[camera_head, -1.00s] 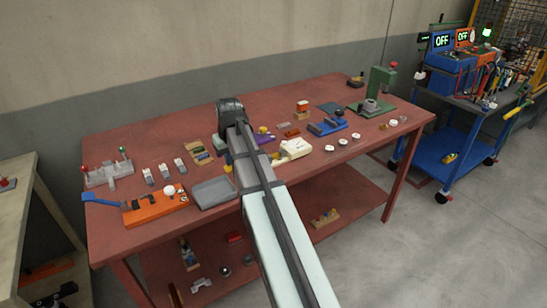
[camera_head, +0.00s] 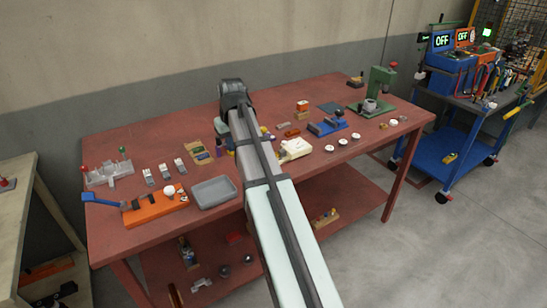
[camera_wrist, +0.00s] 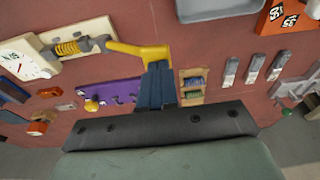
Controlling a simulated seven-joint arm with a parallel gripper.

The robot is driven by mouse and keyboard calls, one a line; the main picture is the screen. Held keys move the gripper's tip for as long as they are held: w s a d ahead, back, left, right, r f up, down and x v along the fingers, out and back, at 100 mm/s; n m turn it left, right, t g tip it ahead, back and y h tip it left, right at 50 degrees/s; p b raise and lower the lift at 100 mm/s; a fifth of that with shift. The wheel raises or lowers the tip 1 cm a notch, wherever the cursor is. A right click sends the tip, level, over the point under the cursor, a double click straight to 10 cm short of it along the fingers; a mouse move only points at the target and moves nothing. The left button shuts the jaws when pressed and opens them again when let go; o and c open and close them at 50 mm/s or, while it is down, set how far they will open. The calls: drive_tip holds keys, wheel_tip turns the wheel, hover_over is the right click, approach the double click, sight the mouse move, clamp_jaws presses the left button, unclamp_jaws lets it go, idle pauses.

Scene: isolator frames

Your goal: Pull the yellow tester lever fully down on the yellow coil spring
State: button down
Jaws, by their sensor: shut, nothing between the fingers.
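In the wrist view the yellow lever (camera_wrist: 135,49) runs from the spring to the right and ends in a wider yellow handle. The yellow coil spring (camera_wrist: 67,48) lies on the cream tester (camera_wrist: 98,27), which has a round white dial at the left. My gripper (camera_wrist: 157,68) is shut and empty, its dark blue fingers ending right at the handle. They overlap the handle's lower edge in the picture; I cannot tell if they touch. In the head view the cream tester (camera_head: 295,148) shows right of my arm. My arm hides the lever and fingers there.
A grey tray (camera_head: 214,193) and an orange block with a blue handle (camera_head: 157,207) are left of my arm. A purple board (camera_wrist: 112,91) and a wooden holder (camera_wrist: 192,87) lie near my fingers. A blue fixture (camera_head: 328,126) and green press (camera_head: 380,90) stand farther right.

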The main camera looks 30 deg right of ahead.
drive_tip(key=shift+d+r, duration=0.2)
drive_tip(key=shift+r, duration=0.6)
drive_tip(key=shift+d+r, duration=0.2)
drive_tip(key=shift+r, duration=0.65)
drive_tip(key=shift+d+r, duration=0.2)
drive_tip(key=shift+r, duration=0.6)
